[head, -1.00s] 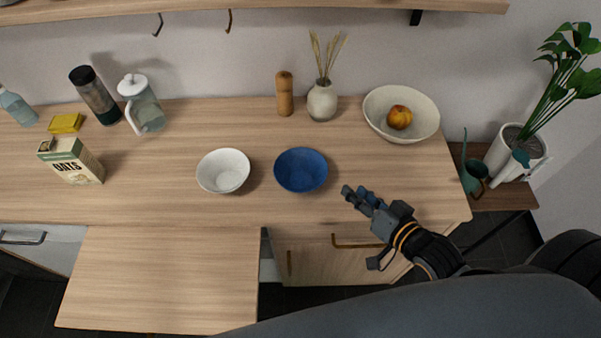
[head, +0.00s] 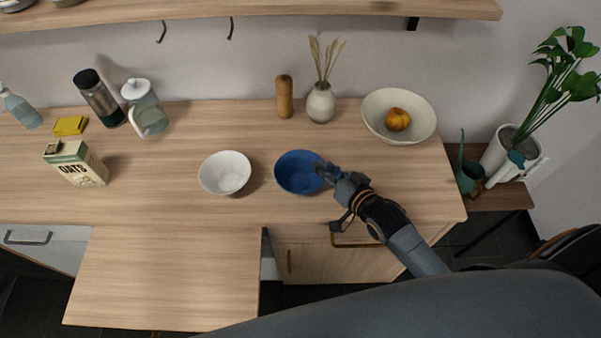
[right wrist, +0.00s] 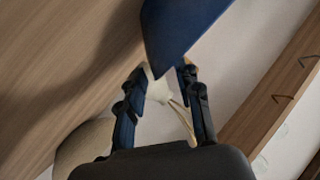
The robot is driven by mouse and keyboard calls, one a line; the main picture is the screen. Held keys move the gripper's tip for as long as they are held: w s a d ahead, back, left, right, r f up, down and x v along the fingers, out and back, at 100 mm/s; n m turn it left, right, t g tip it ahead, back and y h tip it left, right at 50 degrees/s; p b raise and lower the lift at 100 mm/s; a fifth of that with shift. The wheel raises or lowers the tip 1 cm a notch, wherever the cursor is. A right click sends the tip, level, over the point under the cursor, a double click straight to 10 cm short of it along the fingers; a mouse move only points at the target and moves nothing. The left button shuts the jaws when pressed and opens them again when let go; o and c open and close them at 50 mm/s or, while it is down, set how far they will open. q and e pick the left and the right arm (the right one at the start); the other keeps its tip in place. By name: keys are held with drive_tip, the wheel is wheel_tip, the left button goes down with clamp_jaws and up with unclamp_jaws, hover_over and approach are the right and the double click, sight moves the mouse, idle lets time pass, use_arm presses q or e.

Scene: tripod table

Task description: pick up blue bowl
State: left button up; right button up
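The blue bowl (head: 292,173) stands upright on the wooden counter in the head view, to the right of a white bowl. My right gripper (head: 322,171) is at its right rim, with the fingertips overlapping the bowl in the picture. In the right wrist view the blue bowl (right wrist: 178,28) fills the top middle, and its lower corner reaches in between the fingertips of my right gripper (right wrist: 163,74). The two fingers are spread apart, so the gripper is open. Whether a finger touches the bowl is unclear. My left gripper is not in view.
The white bowl (head: 225,173) stands close left of the blue one. Behind are a pepper mill (head: 285,97), a vase (head: 320,103) with dried stems, and a cream bowl (head: 374,126) holding fruit. An oats box (head: 78,165) stands far left. The counter (head: 150,203) left of the white bowl is clear.

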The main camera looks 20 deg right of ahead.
drive_tip(key=shift+x, duration=1.1)
clamp_jaws()
